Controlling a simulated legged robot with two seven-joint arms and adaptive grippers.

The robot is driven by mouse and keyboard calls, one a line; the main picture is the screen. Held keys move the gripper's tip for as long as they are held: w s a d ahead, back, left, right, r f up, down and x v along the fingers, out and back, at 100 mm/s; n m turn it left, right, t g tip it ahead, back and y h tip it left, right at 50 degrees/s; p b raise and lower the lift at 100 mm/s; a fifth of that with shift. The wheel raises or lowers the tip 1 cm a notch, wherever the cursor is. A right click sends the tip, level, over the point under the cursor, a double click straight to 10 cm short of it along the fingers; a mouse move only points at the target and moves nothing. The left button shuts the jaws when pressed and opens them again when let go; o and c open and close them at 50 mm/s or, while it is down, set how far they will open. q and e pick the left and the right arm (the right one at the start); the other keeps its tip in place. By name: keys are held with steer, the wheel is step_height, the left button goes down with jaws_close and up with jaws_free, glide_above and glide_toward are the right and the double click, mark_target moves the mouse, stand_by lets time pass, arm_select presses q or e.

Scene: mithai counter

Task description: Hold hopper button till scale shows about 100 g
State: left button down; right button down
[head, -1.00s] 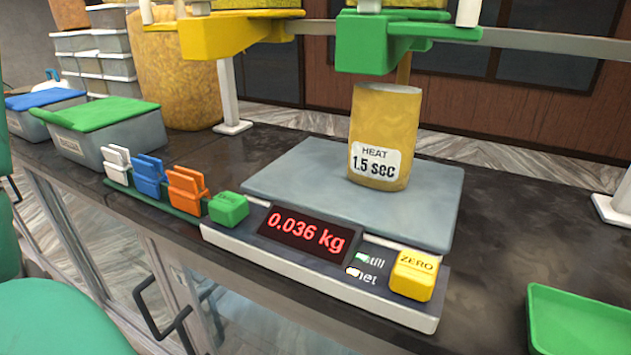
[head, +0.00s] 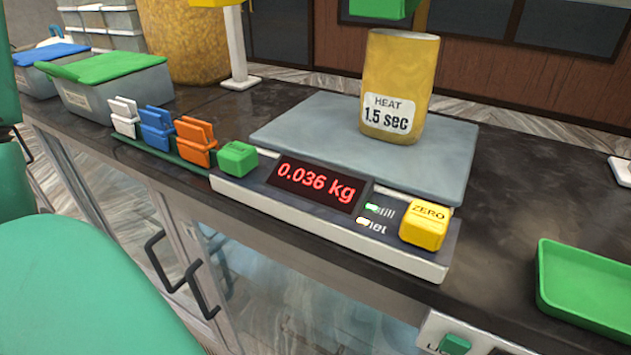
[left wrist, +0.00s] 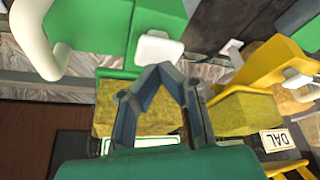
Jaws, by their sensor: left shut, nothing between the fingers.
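The scale (head: 330,235) shows 0.036 kg in red on its display (head: 316,183). A yellow cup (head: 400,75) labelled "HEAT 1.5 sec" stands upright on the grey scale plate (head: 300,130). The green hopper outlet (head: 385,8) hangs just above the cup, mostly cut off by the frame top. My left gripper (left wrist: 165,72) shows in the left wrist view, its fingers shut and empty. Its tips are close to a white block (left wrist: 158,48) on a green part; I cannot tell whether they touch. My right gripper is not in view.
A yellow ZERO button (head: 424,224) is at the scale's right front. A green tray (head: 585,285) lies at right. Lidded tubs (head: 110,90) stand at back left.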

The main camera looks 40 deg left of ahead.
arm_select(q)
steer(key=shift+f, duration=0.45)
steer(key=shift+f+b, duration=0.1)
steer(key=shift+b, duration=0.2)
steer(key=shift+s+f+b, duration=0.15)
steer(key=shift+f+b, duration=0.6)
steer(key=shift+f, duration=0.05)
steer(key=shift+r, duration=0.15)
steer(key=shift+r+p, duration=0.15)
steer(key=shift+p, duration=0.15)
stand_by(2.3)
steer(key=shift+w+r+p, duration=0.15)
steer(key=shift+r+p, duration=0.35)
steer(key=shift+w+r+p, duration=0.15)
steer(key=shift+r+p, duration=0.3)
steer(key=shift+r, duration=0.05)
steer(key=shift+s+r+p, duration=0.1)
steer(key=shift+r+p, duration=0.3)
steer(key=shift+r, duration=0.15)
steer(key=shift+s, duration=0.1)
steer(key=shift+f, duration=0.1)
stand_by(2.0)
